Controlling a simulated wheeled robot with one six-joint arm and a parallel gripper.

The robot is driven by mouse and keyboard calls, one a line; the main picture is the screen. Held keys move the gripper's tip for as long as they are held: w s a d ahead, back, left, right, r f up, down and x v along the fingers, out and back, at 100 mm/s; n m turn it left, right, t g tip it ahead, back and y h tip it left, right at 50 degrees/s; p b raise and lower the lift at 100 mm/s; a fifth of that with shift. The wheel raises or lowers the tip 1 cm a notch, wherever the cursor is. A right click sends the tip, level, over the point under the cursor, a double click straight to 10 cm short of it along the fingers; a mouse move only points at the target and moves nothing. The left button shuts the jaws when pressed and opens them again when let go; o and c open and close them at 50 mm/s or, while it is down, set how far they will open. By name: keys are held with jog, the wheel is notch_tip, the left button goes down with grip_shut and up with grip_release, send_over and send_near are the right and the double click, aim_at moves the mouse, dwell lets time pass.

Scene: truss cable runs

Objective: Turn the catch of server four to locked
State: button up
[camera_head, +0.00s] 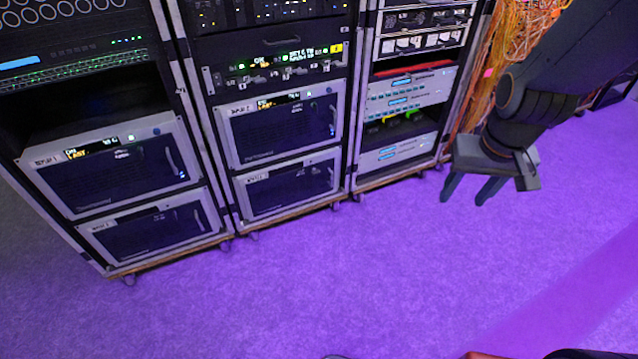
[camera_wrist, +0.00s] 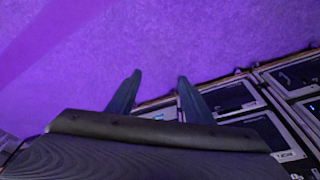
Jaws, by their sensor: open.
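Server units with dark fronts and silver frames sit low in two racks. The middle rack holds an upper server (camera_head: 292,128) and a lower server (camera_head: 290,190). The left rack holds another upper server (camera_head: 115,165) and lower server (camera_head: 150,233). Their white labels are too small to read surely, so I cannot tell which is server four, and no catch position is clear. My gripper (camera_head: 468,197) is open and empty, pointing down over the floor in front of the right rack. In the wrist view its fingers (camera_wrist: 158,78) are apart, with server fronts (camera_wrist: 232,97) beyond them at right.
The right rack (camera_head: 400,185) stands beside the middle one, with orange cables (camera_head: 515,35) hanging at its right. The racks stand on wheeled bases. The purple carpet (camera_head: 330,280) in front of them is clear.

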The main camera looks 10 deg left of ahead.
jog(key=w+a+f+n+t+y+b, duration=0.1)
jog(key=w+a+f+t+b, duration=0.1)
jog(key=w+a+f+b, duration=0.5)
jog(key=w+a+f+n+t+y+b, duration=0.1)
jog(key=w+a+f+t+b, duration=0.2)
jog(key=w+f+b, duration=0.5)
jog(key=w+a+f+n+t+y+b, duration=0.15)
jog(key=w+a+f+b, duration=0.35)
jog(key=w+f, duration=0.55)
jog(key=w+a+f+n+t+y+b, duration=0.2)
jog(key=w+a+f+y+b, duration=0.25)
jog(key=a+f+b, duration=0.5)
jog(key=w+a+f+n+t+y+b, duration=0.1)
jog(key=w+a+f+t+y+b, duration=0.2)
jog(key=w+a+f+b, duration=0.5)
jog(key=w+a+b, duration=0.3)
jog(key=a+b, duration=0.1)
jog(key=a, duration=0.3)
jog(key=shift+w+a+f+b, duration=0.25)
jog(key=shift+f+b, duration=0.1)
jog(key=shift+f, duration=0.05)
jog(key=shift+c, duration=0.4)
jog(key=c, duration=1)
jog(key=shift+o, duration=0.2)
